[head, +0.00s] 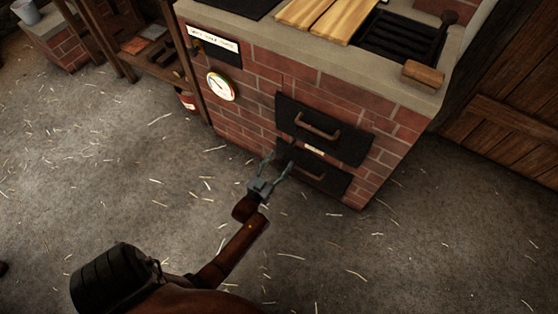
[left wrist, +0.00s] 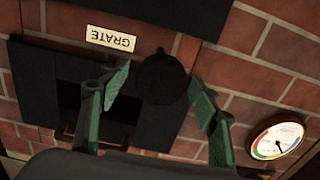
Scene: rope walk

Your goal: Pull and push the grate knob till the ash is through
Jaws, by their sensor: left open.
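The grate knob (left wrist: 162,78) shows in the left wrist view as a dark round knob beside the GRATE label (left wrist: 110,38), which reads upside down there. My left gripper (left wrist: 160,75) is open, its green fingers on either side of the knob with gaps showing; I cannot tell how deep the knob sits between them. In the head view my left gripper (head: 280,163) is at the stove front, left of the label (head: 313,150); the knob is not clear there. Ash is not visible. My right gripper is out of view.
The brick stove (head: 258,108) has an upper dark door (head: 345,146) and a lower one (head: 335,187), both with handles. A round gauge (head: 221,86) is at upper left. Planks (head: 325,14) and a wooden block (head: 423,73) lie on top. The straw-strewn floor (head: 130,180) is open.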

